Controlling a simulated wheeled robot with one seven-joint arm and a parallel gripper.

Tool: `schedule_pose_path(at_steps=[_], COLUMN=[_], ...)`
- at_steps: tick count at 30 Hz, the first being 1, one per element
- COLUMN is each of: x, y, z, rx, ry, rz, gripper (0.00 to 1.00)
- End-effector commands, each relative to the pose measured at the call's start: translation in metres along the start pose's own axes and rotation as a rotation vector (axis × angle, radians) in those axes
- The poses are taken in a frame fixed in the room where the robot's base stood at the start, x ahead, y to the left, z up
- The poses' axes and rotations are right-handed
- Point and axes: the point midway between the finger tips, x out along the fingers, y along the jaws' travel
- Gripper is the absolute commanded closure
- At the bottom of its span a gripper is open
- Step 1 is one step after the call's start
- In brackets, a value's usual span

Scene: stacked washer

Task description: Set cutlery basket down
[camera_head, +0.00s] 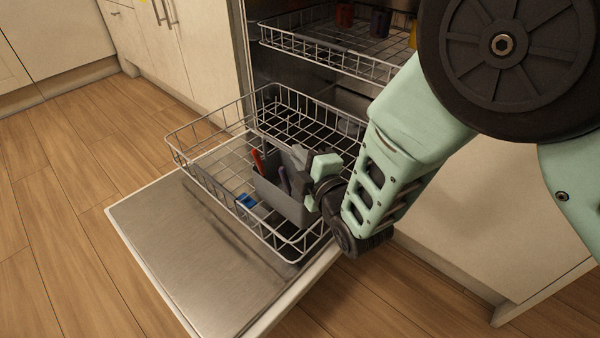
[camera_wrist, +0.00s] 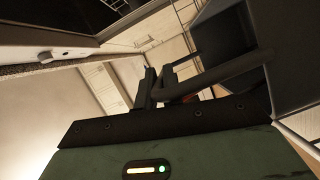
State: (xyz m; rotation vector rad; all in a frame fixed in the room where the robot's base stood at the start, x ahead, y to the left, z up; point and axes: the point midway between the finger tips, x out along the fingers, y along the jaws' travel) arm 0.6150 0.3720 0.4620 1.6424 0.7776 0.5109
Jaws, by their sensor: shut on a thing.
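The grey cutlery basket (camera_head: 281,198) is in the lower wire rack (camera_head: 200,177) of the open dishwasher, towards its front right. A red item (camera_head: 258,160) and a dark purple item (camera_head: 284,180) stand in the basket. My gripper (camera_head: 318,172) is at the basket's right side in the head view. In the wrist view my gripper (camera_wrist: 160,88) is shut on the basket's bar-like handle (camera_wrist: 215,73), and the dark basket wall (camera_wrist: 292,50) fills the right side. Whether the basket's underside touches the rack is hidden.
The dishwasher door (camera_head: 190,262) is folded down under the lower rack. A blue item (camera_head: 246,201) lies in that rack left of the basket. The upper rack (camera_head: 325,47) holds several cups. Open rack space lies left of and behind the basket.

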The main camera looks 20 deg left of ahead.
Motion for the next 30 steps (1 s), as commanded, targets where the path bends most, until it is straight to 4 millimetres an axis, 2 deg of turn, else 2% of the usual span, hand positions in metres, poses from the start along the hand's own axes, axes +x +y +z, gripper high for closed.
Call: schedule_pose_path(at_steps=[1,4,17,18,19,20,30], x=[0.001,0.003,0.003,0.003,0.003,0.003,0.002], y=[-0.014,-0.028,-0.033,-0.032,-0.032,-0.032,-0.027], z=[0.003,0.006,0.007,0.007,0.007,0.007,0.006], rx=[0.0,0.0,0.0,0.0,0.0,0.0,0.0], ry=[0.0,0.0,0.0,0.0,0.0,0.0,0.0], rz=[-0.001,0.0,0.002,0.0,0.0,0.0,0.0], gripper=[1.0,1.0,1.0,0.8,0.72,0.7,0.7])
